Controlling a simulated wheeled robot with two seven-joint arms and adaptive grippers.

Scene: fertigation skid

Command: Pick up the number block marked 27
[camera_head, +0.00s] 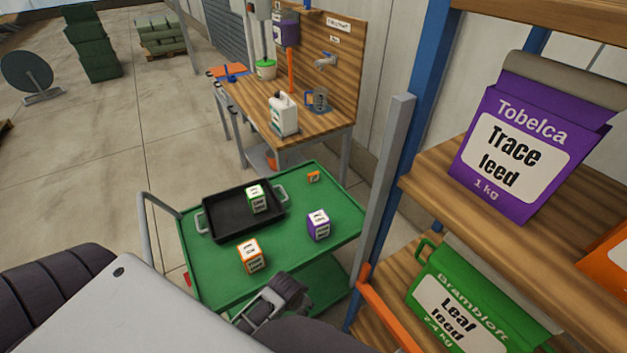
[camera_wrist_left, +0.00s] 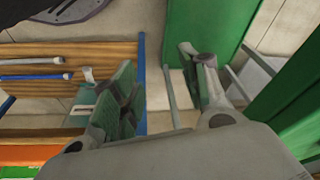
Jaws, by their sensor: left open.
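Three number blocks show in the head view: a white-and-green block (camera_head: 257,199) inside the black tray (camera_head: 212,228), a white-and-orange block (camera_head: 250,256) on the green cart top (camera_head: 207,284), and a white-and-purple block (camera_head: 318,225) on the cart's right part. Their markings are too small to read, so I cannot tell which is 27. My left gripper (camera_head: 270,306) is at the cart's near edge, just below the orange block in the picture and apart from the blocks. In the left wrist view its fingers (camera_wrist_left: 163,95) are spread with nothing between them. My right gripper is not in view.
A small orange piece (camera_head: 313,177) lies at the cart's far side. A grey post (camera_head: 383,190) and a wooden shelf with a purple feed bag (camera_head: 525,145) and a green bag (camera_head: 470,305) stand close on the right.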

